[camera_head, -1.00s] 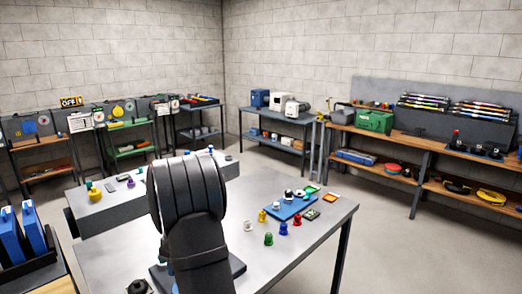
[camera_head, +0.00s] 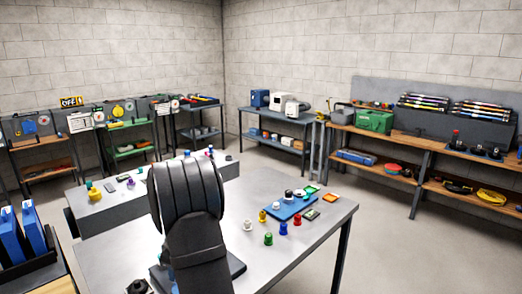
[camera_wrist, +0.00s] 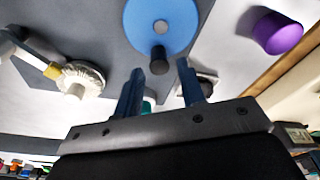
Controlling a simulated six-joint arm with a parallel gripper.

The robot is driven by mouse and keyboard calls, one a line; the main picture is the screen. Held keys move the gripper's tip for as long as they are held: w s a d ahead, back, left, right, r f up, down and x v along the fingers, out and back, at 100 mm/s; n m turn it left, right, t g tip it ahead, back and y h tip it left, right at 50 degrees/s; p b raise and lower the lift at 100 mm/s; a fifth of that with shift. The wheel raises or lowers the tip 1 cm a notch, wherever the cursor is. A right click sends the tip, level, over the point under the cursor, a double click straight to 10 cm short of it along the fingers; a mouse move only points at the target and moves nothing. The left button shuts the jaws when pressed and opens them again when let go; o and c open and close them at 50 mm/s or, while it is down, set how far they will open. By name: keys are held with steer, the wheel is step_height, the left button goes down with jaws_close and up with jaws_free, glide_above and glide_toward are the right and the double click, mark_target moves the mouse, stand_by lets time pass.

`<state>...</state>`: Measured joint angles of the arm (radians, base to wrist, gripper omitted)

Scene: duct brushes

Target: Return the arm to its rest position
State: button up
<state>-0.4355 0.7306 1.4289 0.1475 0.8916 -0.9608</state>
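My arm (camera_head: 190,200) rises in front of the near table in the head view, and its dark links hide part of the tabletop. My gripper is hidden there. In the wrist view my gripper (camera_wrist: 158,80) shows two blue-grey fingers standing apart. A blue disc (camera_wrist: 180,22) with a dark knob (camera_wrist: 158,60) lies beyond the fingertips. A small teal piece (camera_wrist: 149,103) shows in the gap between the fingers, partly hidden by the gripper body; I see no finger pressed on it. A purple cylinder (camera_wrist: 277,33) is to the right, and a white round brush (camera_wrist: 78,80) to the left.
Blue bins (camera_head: 35,232) stand at left. Shelves (camera_head: 440,150) line the back; the floor at right is clear.

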step_height(320, 180, down, 3)
steer(key=shift+r, duration=0.1)
steer(key=shift+w+d, duration=0.2)
steer(key=shift+o, duration=0.2)
stand_by(0.6)
steer(key=o, duration=0.3)
steer(key=shift+r, duration=0.1)
steer(key=o, duration=1.1)
steer(key=r, duration=0.1)
steer(key=w+d+r+n, duration=0.1)
steer(key=r, duration=0.1)
steer(key=d+r+n+t, duration=0.1)
steer(key=r, duration=0.1)
steer(key=shift+w+r, duration=0.1)
steer(key=shift+w, duration=0.3)
steer(key=shift+c, duration=0.2)
steer(key=w+d+r+n+t, duration=0.15)
steer(key=d+r+n, duration=0.3)
steer(key=r, duration=0.45)
steer(key=w+d+r+n+t, duration=0.15)
steer(key=d+r+n, duration=0.3)
steer(key=r, duration=0.45)
steer(key=s+x, duration=0.1)
steer(key=x, duration=0.9)
steer(key=shift+f+n+h, duration=0.2)
steer(key=shift+n+h, duration=0.1)
